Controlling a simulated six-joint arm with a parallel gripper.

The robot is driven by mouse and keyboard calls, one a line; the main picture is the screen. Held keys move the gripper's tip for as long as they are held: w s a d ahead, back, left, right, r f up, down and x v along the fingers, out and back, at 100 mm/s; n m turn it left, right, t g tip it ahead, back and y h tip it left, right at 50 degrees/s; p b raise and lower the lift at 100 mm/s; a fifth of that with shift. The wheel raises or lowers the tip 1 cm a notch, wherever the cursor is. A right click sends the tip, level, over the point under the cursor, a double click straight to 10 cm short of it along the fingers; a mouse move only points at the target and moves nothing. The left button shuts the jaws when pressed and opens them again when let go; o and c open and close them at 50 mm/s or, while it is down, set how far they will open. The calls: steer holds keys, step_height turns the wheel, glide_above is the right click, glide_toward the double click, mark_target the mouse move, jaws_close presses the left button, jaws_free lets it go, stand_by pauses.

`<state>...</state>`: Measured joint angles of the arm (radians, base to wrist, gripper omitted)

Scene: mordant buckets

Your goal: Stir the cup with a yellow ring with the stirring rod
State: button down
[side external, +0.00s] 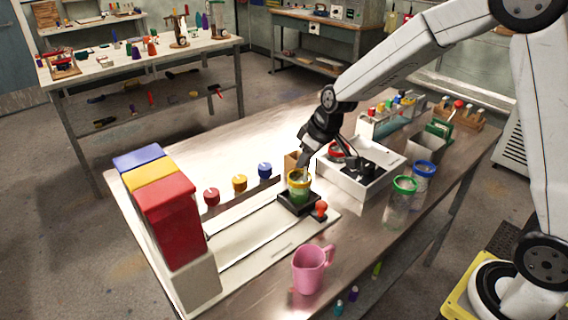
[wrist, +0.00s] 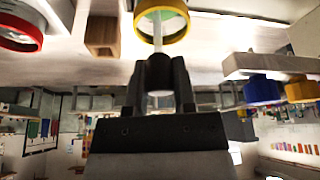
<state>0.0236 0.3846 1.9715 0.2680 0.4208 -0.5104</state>
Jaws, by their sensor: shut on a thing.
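The cup with a yellow ring (side external: 298,187) stands upright on a small black base on the table, with greenish contents. Its yellow ring (wrist: 180,27) shows at the top of the wrist view. My gripper (side external: 305,160) is right above this cup, pointing down. In the wrist view my gripper (wrist: 160,72) is shut on the stirring rod (wrist: 157,35), a thin pale rod that runs from between the fingers into the mouth of the cup. The rod's lower end is inside the cup, and I cannot tell how deep it reaches.
A white tray (side external: 352,184) with black holders and a red-ringed cup (side external: 337,150) is close right of my gripper. Green-ringed (side external: 402,200) and blue-ringed (side external: 424,174) cups stand farther right. A pink mug (side external: 309,272) is in front. Tall coloured bins (side external: 172,215) stand left.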

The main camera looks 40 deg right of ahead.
steer(key=shift+w+d, duration=0.35)
steer(key=shift+w, duration=0.3)
steer(key=shift+w+a, duration=0.4)
steer(key=shift+w, duration=0.05)
